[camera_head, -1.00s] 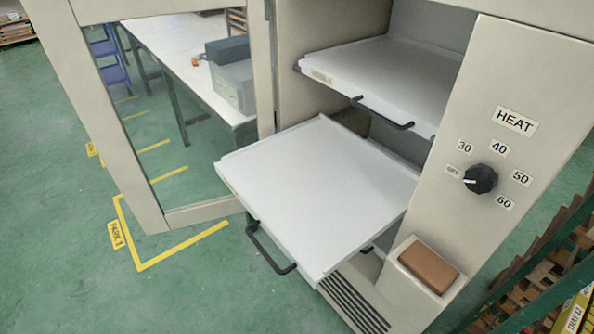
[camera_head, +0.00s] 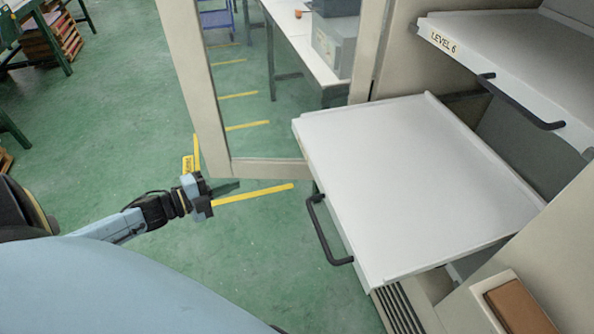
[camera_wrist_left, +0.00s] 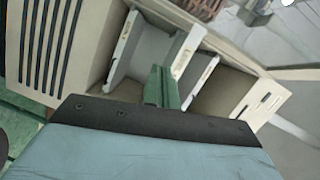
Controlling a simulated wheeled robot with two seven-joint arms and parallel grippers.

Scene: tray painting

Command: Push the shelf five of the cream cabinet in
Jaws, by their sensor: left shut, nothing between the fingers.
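The cream cabinet (camera_head: 425,42) stands open at the right of the head view. A white shelf (camera_head: 410,185) with a black handle (camera_head: 325,235) sticks far out of it, below the shelf labelled LEVEL 6 (camera_head: 520,60). I cannot read a label on the lower shelf. My left gripper (camera_head: 224,190) is shut and empty, left of the lower shelf's front and clear of its handle. In the left wrist view its fingers (camera_wrist_left: 162,88) show in front of the cabinet's shelves; I cannot tell which shelf is which there.
The cabinet's glazed door (camera_head: 205,100) stands open, between the left gripper and a white table (camera_head: 290,45) behind it. A brown block (camera_head: 520,308) sits in a holder on the cabinet front. The green floor (camera_head: 110,130) at the left is mostly clear.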

